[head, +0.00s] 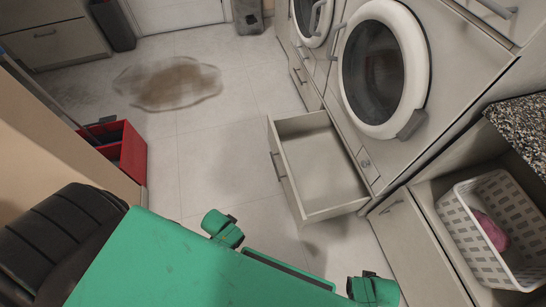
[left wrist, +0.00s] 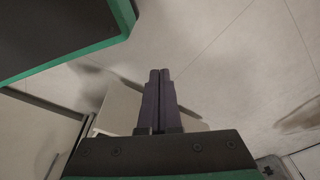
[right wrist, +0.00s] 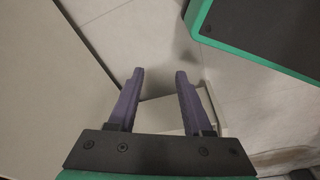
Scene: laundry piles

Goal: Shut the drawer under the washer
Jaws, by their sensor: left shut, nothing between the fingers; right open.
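The drawer (head: 318,168) under the washer (head: 421,69) is pulled out over the floor, and its inside looks empty. Its front panel with a bar handle (head: 278,166) faces left in the head view, away from the washer. Neither gripper's fingers show in the head view. My left gripper (left wrist: 159,72) is shut with its fingers together and nothing between them. My right gripper (right wrist: 160,72) is open and empty. Pale panels show behind the fingers in both wrist views; I cannot tell for sure whether they are the drawer.
A second front-loading machine (head: 298,12) stands beyond the washer. A white basket (head: 456,216) with a pink cloth sits in a recess at the right. A red bin (head: 133,153) stands by the left wall. A brown stain (head: 175,82) marks the floor. Tiles left of the drawer are clear.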

